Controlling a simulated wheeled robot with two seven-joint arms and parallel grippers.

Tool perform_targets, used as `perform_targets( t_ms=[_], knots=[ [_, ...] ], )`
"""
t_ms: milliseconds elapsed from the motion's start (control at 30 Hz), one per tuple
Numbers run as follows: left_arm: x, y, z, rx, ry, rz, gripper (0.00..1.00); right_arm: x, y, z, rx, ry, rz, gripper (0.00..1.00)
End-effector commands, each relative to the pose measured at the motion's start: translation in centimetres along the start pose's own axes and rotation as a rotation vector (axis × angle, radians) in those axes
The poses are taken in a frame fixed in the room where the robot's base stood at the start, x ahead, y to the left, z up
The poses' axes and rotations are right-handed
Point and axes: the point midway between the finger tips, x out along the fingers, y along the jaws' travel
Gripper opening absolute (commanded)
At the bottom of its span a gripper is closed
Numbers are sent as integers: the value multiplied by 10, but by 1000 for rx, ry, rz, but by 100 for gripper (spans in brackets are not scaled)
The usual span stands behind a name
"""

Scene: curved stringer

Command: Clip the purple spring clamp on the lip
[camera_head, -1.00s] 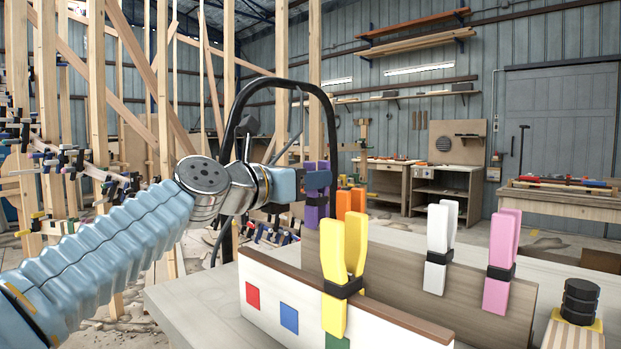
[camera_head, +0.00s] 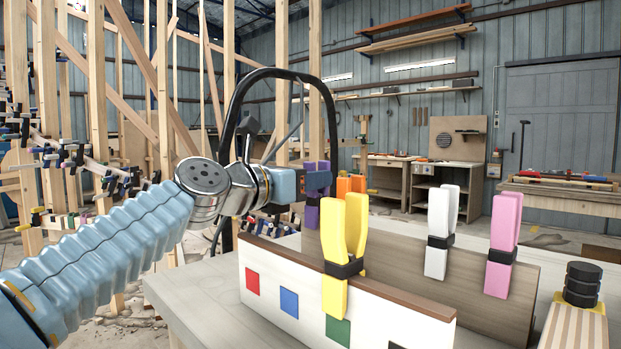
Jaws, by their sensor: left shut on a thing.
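My left gripper (camera_head: 317,182) is shut on the purple spring clamp (camera_head: 312,216), which it holds upright with the jaws down. The clamp is at the left end of the grey-brown board (camera_head: 390,262); I cannot tell whether its jaws touch that board. In front stands a white panel with a brown top lip (camera_head: 285,255) and coloured squares. A yellow clamp (camera_head: 335,300) stands upright across this lip. An orange clamp (camera_head: 352,184) is behind the yellow one, mostly hidden. A white clamp (camera_head: 437,260) and a pink clamp (camera_head: 499,280) are on the grey-brown board. My right gripper is out of view.
A grey bench top (camera_head: 190,300) carries the panels. A black round object on a striped wooden block (camera_head: 575,325) is at the lower right. A black hose arches above my left wrist. Timber posts (camera_head: 95,100) stand at the left, workbenches (camera_head: 445,190) farther back.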

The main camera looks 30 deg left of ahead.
Motion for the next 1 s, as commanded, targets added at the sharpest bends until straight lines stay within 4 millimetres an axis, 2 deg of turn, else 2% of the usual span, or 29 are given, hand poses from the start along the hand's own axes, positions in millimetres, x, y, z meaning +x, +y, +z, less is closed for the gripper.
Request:
perform_targets(
  t_ms=[133, 567, 1000],
  knots=[
    [0, 0, -7, 1, 0, 0, 0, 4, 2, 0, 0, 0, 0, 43],
    [0, 0, -8, 1, -1, 0, 0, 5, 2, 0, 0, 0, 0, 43],
    [0, 0, -18, 0, 0, 1, 0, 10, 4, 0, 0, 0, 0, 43]
  ],
)
